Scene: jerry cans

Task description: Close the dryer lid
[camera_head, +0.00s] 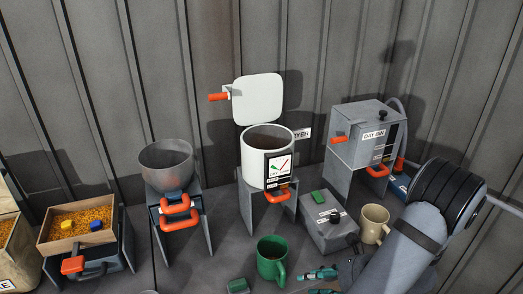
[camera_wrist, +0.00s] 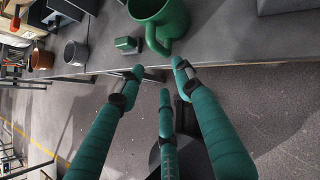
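The dryer (camera_head: 255,165) is a white cylinder on a grey stand at the middle of the table, with a dial panel on its front and a sign partly hidden behind it. Its lid (camera_head: 258,98) is a white rounded square standing upright behind the open top. An orange handle (camera_head: 218,97) sticks out from the lid's left side. My gripper (camera_head: 322,281) is low at the front, right of and well below the dryer. In the wrist view, its teal fingers (camera_wrist: 160,76) are spread with nothing between them.
A green mug (camera_head: 271,262) stands close left of my gripper. A grey box (camera_head: 328,232), a beige mug (camera_head: 375,222) and the day bin (camera_head: 362,140) stand to the right. A grey bowl (camera_head: 166,160) on a stand and a wooden tray (camera_head: 62,247) are left. A wall rises behind.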

